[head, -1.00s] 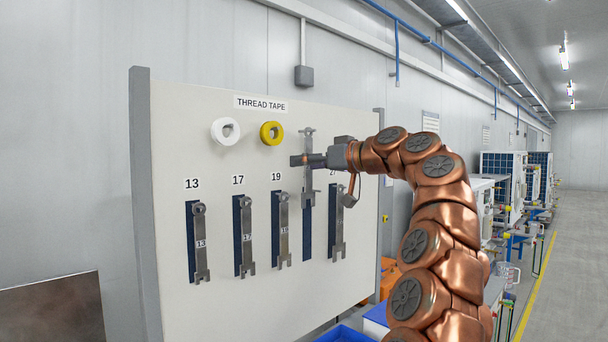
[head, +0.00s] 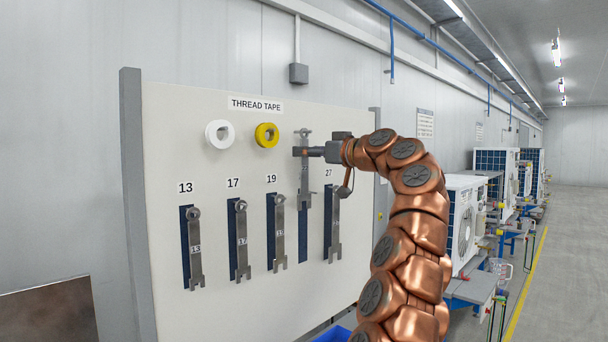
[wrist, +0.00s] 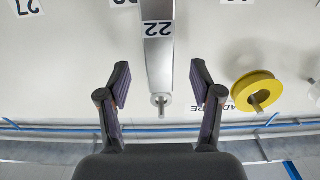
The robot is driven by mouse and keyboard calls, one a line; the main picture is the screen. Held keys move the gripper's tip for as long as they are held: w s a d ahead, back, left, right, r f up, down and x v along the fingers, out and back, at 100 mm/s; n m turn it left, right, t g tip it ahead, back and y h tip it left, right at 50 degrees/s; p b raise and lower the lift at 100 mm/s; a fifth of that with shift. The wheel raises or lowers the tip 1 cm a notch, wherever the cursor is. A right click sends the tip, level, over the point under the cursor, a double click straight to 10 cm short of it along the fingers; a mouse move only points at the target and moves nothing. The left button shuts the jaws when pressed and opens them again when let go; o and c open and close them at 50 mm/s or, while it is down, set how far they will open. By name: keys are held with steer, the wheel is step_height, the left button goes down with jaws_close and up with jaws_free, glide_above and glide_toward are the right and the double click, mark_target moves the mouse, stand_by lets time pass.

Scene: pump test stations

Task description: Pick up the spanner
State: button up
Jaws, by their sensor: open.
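A grey metal spanner (head: 305,187) hangs on the board, higher than the other spanners and to the right of the yellow tape roll. Its lower end overlaps a blue outline (head: 303,240). In the wrist view the spanner (wrist: 158,55) carries the label 22, and its ring end sits around a peg. My gripper (head: 298,151) is at the upper part of the spanner in the head view. In the wrist view my gripper (wrist: 160,75) is open, with one finger on each side of the spanner and a gap on both sides.
The white board (head: 215,300) carries spanners 13 (head: 195,255), 17 (head: 242,245) and 19 (head: 279,240), and another under 27 (head: 335,235). A white tape roll (head: 219,134) and a yellow tape roll (head: 267,135) hang above; the yellow one is close beside the fingers.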

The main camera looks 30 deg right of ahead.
steer(key=shift+p+x, duration=0.35)
steer(key=shift+x, duration=0.75)
jaws_close()
